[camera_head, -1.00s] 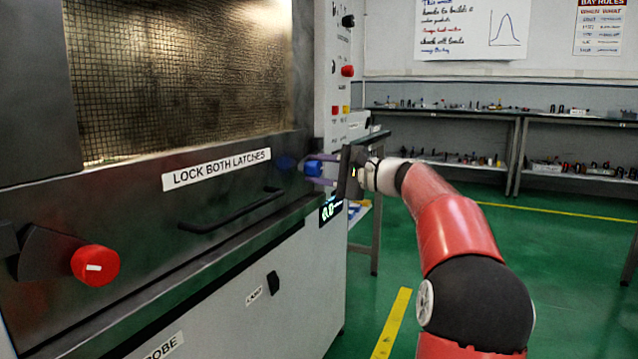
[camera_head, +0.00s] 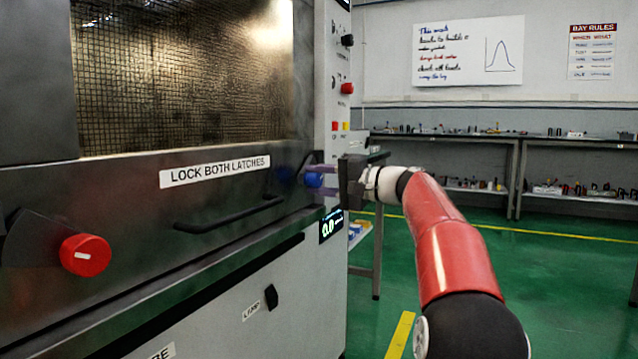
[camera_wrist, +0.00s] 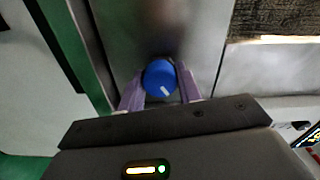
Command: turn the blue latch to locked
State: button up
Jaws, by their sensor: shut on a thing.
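The blue latch (camera_head: 313,180) is a round knob at the right end of the dark door panel, below the mesh window. In the wrist view the blue latch (camera_wrist: 159,78) shows a white mark on its face, pointing toward the lower right. My gripper (camera_head: 318,181) reaches it from the right. In the wrist view its two purple fingers (camera_wrist: 160,84) sit one on each side of the knob and are shut on it. The latch's base behind the knob is mostly hidden in the head view.
A red latch knob (camera_head: 85,255) sits at the left of the door, with a white mark. A dark handle (camera_head: 228,214) and a "LOCK BOTH LATCHES" label (camera_head: 215,171) lie between. A control panel (camera_head: 338,100) with buttons rises just above my gripper. The green floor at right is open.

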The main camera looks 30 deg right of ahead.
jog(key=o, duration=1)
jog(key=v, duration=0.7)
jog(key=shift+s+d, duration=0.25)
jog(key=shift+s, duration=0.1)
